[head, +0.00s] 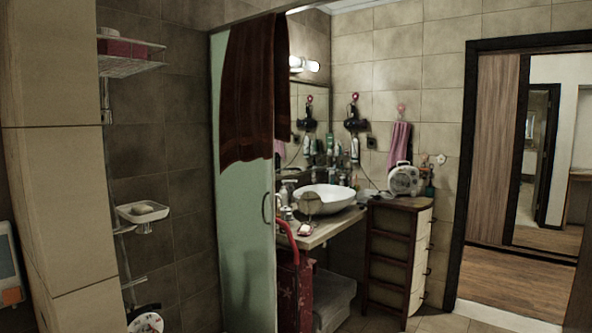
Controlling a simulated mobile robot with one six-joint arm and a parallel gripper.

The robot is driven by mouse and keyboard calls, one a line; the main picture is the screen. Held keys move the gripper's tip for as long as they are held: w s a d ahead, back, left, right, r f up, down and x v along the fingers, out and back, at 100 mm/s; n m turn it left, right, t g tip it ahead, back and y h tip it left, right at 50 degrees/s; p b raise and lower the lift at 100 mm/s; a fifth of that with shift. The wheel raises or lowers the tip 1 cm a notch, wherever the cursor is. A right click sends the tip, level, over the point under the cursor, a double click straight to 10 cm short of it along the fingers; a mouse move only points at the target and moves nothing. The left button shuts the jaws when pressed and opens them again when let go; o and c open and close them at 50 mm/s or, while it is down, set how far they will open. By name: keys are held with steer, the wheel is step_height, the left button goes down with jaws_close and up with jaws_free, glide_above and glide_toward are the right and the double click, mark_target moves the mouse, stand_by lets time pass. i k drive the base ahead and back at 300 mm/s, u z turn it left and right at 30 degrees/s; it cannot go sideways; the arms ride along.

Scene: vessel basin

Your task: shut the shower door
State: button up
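The shower door (240,230) is a pale green frosted glass panel left of centre in the head view. It stands upright and is seen at a slant. A curved handle (267,207) is near its right edge. A dark red towel (253,95) hangs over its top and hides the upper part. To the right of the panel the washbasin side of the room shows with no glass in front. I cannot tell exactly how far the door is from its frame. My gripper is not in view.
Left of the door are tiled shower walls, a wire shelf (130,62) and a soap dish (142,211). To the right are a white basin (325,198), a drawer cabinet (398,258) and a doorway (520,190). A red-framed object (292,290) stands close beside the door.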

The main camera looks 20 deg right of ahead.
mark_target(245, 191)
steer(key=z, duration=0.2)
steer(key=k, duration=0.95)
steer(key=u, duration=0.15)
steer(key=i, duration=0.9)
steer(key=z, duration=1.8)
steer(key=i, duration=1.75)
